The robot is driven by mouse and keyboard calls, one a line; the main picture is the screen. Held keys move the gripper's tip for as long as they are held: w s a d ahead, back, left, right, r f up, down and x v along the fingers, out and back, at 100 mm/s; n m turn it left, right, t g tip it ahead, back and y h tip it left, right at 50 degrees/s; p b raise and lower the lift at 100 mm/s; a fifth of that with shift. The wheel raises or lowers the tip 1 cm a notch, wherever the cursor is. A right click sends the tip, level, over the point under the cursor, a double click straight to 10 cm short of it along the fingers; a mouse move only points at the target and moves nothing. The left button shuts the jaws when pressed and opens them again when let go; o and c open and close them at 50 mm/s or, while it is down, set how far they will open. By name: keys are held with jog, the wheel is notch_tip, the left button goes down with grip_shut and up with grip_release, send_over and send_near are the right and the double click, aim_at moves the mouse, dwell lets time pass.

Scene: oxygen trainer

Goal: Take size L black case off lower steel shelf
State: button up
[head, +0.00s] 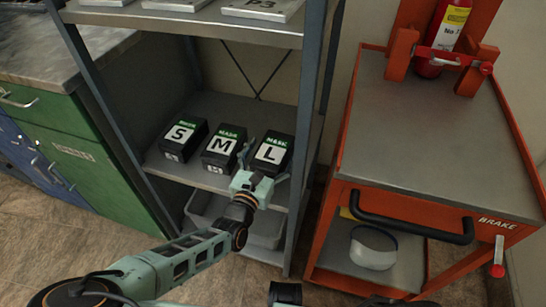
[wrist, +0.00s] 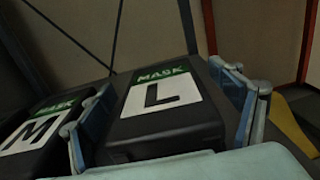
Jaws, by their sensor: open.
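The size L black case (head: 272,153) stands on the lower steel shelf (head: 165,167), at the right end of a row of cases. It has a white label with a black L and a green MASK band. My gripper (head: 259,166) is open at the front of this case. In the wrist view the L case (wrist: 165,105) lies between the two spread fingers of my gripper (wrist: 160,125), one on each side. I cannot tell whether the fingers touch it. The left finger is between the L case and the M case (wrist: 38,130).
The S case (head: 183,138) and M case (head: 223,146) stand to the left on the same shelf. A grey bin (head: 262,238) sits below. Blue-grey rack posts (head: 308,120) bound the shelf. A red cart (head: 430,130) stands to the right, a green cabinet (head: 75,165) to the left.

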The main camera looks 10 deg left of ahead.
jog(key=shift+c, duration=0.3)
jog(key=c, duration=1.5)
jog(key=shift+c, duration=0.5)
jog(key=shift+r, duration=0.1)
